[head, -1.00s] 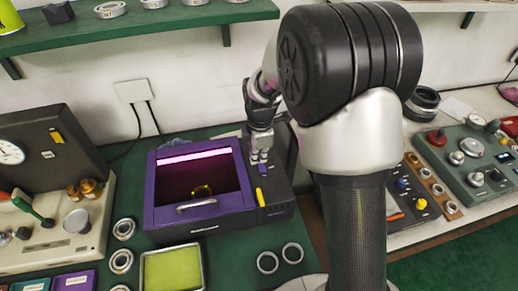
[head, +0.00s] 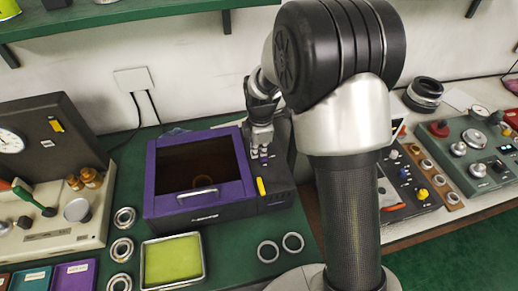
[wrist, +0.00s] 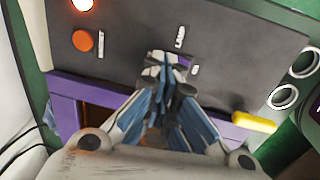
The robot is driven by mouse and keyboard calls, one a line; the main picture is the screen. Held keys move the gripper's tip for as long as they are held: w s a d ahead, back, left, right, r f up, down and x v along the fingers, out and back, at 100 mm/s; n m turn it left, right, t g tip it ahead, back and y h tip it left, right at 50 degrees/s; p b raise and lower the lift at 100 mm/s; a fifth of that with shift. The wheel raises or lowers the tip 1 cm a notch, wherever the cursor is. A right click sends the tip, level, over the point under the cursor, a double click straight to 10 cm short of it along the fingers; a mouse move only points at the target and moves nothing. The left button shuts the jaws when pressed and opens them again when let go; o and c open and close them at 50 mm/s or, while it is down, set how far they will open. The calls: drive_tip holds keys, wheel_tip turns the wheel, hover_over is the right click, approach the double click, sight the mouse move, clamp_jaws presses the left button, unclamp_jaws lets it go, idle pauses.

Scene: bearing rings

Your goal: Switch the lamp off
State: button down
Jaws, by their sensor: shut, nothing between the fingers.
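The purple inspection box (head: 225,195) stands on the green bench, its window dark with a faint ring (head: 203,181) inside. No lit lamp strip shows in it. The dark control panel (head: 272,175) is on its right side. My gripper (head: 263,152) is over this panel, fingers pointing down. In the wrist view my gripper (wrist: 163,72) is shut and empty, with its tips at a small purple switch (wrist: 184,61) beside a label reading LAMP (wrist: 180,37). The fingers partly hide the switch; I cannot tell whether they touch it.
The panel also has an orange button (wrist: 82,40), a glowing light (wrist: 83,4) and a yellow handle (wrist: 255,122). Loose bearing rings (head: 268,251) and a yellow-green tray (head: 174,238) lie in front of the box. A green shelf (head: 130,14) is above.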

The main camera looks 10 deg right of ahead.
drive_tip(key=shift+s, duration=0.1)
drive_tip(key=shift+s+r, duration=0.1)
drive_tip(key=shift+s, duration=0.6)
drive_tip(key=shift+r+p, duration=0.3)
wheel_tip(320, 180, up, 13)
drive_tip(key=p, duration=0.5)
drive_tip(key=shift+w+r+p, duration=0.2)
drive_tip(key=shift+w+p, duration=0.2)
drive_tip(key=shift+w, duration=0.05)
